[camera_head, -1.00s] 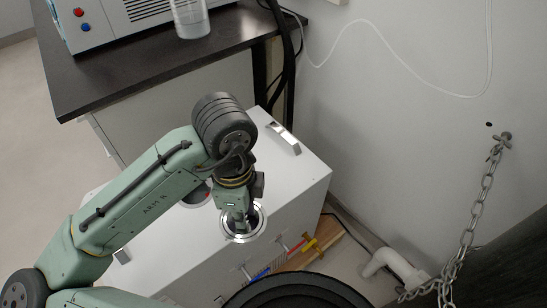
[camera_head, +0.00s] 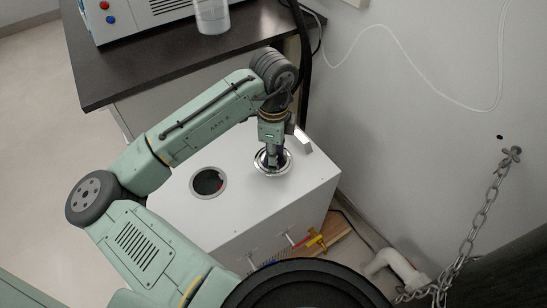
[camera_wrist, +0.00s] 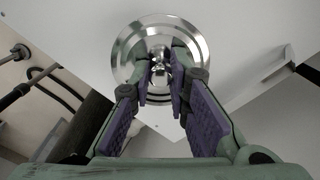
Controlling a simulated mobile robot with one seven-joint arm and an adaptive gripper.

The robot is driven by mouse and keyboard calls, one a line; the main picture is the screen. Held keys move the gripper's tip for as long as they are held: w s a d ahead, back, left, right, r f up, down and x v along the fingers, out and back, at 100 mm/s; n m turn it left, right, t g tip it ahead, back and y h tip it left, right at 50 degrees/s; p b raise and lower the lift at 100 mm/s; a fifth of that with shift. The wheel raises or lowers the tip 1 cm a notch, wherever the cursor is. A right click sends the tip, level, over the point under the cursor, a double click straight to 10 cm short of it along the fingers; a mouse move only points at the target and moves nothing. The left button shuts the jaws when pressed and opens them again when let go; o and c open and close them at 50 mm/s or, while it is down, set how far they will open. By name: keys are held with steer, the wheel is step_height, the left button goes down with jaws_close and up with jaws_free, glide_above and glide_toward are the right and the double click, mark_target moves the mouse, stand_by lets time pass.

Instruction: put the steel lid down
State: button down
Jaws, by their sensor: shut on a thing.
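The steel lid (camera_head: 284,167) is a round, shiny disc with a central knob, low over the back right of the white box's top (camera_head: 240,208) in the head view. I cannot tell whether its underside touches the top. My gripper (camera_head: 271,157) points down at it. In the wrist view the lid (camera_wrist: 160,28) lies ahead of my gripper (camera_wrist: 162,70), and its purple-padded fingers are shut on the knob. A round, rimmed opening (camera_head: 208,181) in the box top is uncovered, left of the lid, with something red inside.
A raised metal handle (camera_head: 303,140) stands close to the lid. A wall and a chain (camera_head: 483,215) are at right.

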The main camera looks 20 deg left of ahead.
steer(key=shift+f, duration=1.55)
steer(key=shift+f, duration=0.15)
steer(key=c, duration=1.5)
jaws_free()
steer(key=shift+s, duration=0.1)
steer(key=shift+c, duration=0.2)
step_height(320, 180, up, 12)
steer(key=shift+r, duration=0.15)
